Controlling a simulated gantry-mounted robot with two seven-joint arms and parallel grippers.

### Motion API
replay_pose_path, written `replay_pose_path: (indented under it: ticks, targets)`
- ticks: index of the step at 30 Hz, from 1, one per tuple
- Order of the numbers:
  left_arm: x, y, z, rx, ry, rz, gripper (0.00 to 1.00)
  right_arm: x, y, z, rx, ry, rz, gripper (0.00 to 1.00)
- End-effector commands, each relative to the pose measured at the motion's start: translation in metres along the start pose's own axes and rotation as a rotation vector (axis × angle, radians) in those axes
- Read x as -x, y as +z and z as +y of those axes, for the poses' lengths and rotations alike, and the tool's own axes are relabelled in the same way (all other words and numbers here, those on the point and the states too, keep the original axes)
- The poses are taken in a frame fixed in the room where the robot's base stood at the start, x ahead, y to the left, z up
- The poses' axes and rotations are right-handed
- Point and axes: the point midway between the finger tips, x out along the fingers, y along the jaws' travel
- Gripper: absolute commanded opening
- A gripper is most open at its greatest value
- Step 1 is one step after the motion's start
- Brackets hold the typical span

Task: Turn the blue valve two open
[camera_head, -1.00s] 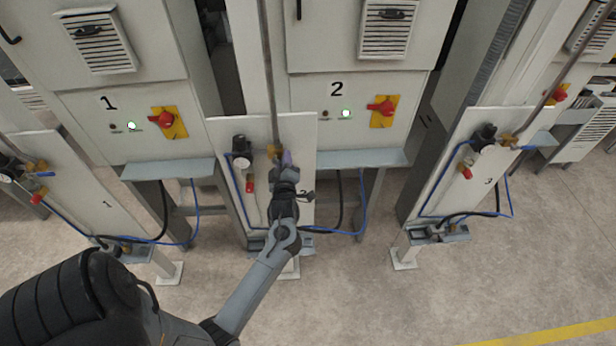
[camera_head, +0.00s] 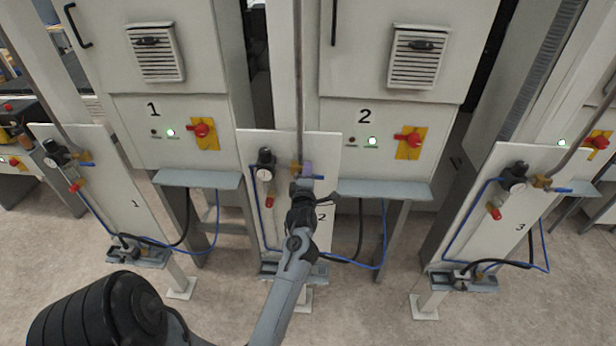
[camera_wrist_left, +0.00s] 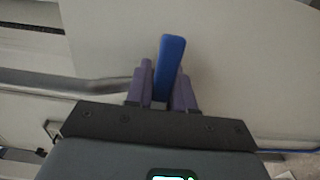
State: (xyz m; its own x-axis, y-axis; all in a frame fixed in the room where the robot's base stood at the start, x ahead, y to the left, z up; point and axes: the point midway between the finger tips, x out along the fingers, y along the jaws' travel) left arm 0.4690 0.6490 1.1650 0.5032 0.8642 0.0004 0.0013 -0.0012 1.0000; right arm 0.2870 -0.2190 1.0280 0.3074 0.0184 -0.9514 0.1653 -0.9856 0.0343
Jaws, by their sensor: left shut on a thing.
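The blue valve handle on panel two shows in the left wrist view (camera_wrist_left: 170,62), standing between the two purple fingers of my left gripper (camera_wrist_left: 162,88). The fingers are shut on the handle, one on each side of it. In the head view my left gripper (camera_head: 304,175) is at the upper part of panel two (camera_head: 325,150), and a small piece of the blue handle (camera_head: 317,177) shows to its right. The brass valve body is mostly hidden behind the gripper. My right gripper is not in view.
Panel three (camera_head: 495,235) is at the right, panel one (camera_head: 110,190) at the left. Grey shelves (camera_head: 385,190) jut out beside panel two. Blue hoses hang below.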

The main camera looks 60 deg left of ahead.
Motion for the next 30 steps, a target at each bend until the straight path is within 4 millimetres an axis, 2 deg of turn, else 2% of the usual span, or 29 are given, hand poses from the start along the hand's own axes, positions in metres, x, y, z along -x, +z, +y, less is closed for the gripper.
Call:
replay_pose_path:
  ticks: [15, 16, 19, 30]
  targets:
    - [-0.0002, 0.0001, -0.0008, 0.019, -0.003, -0.001, 0.00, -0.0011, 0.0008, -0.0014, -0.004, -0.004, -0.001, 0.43]
    - [-0.0002, 0.0000, -0.0008, 0.019, -0.003, -0.001, 0.27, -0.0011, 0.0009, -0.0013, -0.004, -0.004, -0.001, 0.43]
    - [-0.0002, 0.0000, -0.0006, 0.018, -0.003, 0.000, 0.42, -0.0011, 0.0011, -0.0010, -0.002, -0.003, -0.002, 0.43]
    - [0.0008, 0.0008, 0.0001, 0.017, -0.001, -0.001, 0.44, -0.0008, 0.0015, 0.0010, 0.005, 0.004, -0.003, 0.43]
